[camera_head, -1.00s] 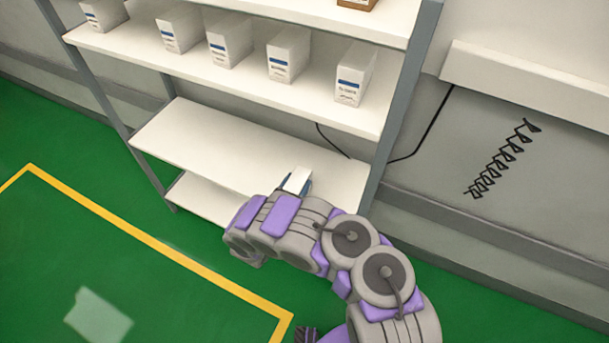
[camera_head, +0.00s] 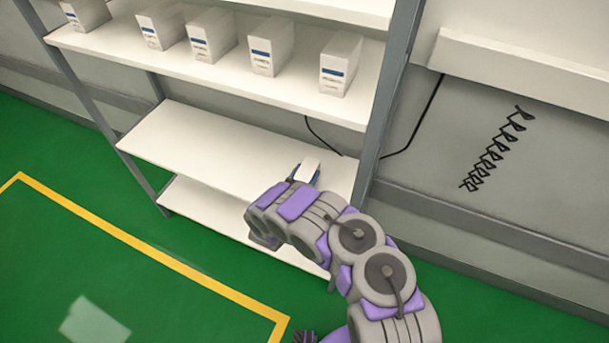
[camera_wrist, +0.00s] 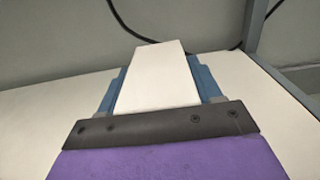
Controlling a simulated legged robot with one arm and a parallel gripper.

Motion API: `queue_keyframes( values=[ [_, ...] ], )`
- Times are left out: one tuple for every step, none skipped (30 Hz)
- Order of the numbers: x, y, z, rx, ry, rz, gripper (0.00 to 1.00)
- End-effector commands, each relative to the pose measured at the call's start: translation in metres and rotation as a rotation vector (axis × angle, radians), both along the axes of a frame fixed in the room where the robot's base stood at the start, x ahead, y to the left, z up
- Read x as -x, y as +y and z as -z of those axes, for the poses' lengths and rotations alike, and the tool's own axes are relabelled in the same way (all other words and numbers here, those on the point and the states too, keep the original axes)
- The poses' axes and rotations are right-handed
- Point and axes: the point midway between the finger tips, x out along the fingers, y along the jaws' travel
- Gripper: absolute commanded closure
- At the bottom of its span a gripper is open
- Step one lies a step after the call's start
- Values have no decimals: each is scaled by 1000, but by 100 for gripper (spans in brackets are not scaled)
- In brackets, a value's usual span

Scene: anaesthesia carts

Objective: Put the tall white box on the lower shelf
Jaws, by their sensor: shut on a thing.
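The tall white box (camera_head: 309,168) is held at the end of my arm, over the right part of the lower shelf (camera_head: 205,145). In the wrist view the white box (camera_wrist: 157,80) sits between the two blue fingers of my gripper (camera_wrist: 154,82), which is shut on it. The lower shelf's white surface (camera_wrist: 40,125) shows on both sides of the box in the wrist view. My arm hides the box's lower part in the head view, so I cannot tell whether its base touches the shelf.
Several white boxes with blue labels (camera_head: 268,50) stand in a row on the shelf above (camera_head: 200,70). A grey upright post (camera_head: 385,100) is right of my gripper. Another shelf board (camera_head: 185,200) lies below. The lower shelf's left part is clear. A black cable (camera_head: 425,120) hangs behind.

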Motion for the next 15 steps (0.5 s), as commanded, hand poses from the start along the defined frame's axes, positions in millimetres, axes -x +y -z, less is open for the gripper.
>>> queue_keyframes(
  values=[
    [0,1,-1,0,-1,0,72],
    [0,1,0,1,-1,0,72],
    [0,2,1,2,0,0,72],
    [0,3,2,3,0,0,72],
    [0,4,3,5,1,0,72],
    [0,5,5,7,1,0,72],
    [1,6,6,8,2,0,35],
    [1,6,5,8,2,-1,32],
    [1,6,5,8,2,-1,28],
    [0,6,5,8,2,-1,26],
    [0,6,5,8,2,-1,23],
    [0,6,5,8,2,-1,19],
    [0,6,5,8,2,-1,16],
    [0,6,5,7,1,-1,13],
    [0,6,5,7,1,-1,11]
  ],
)
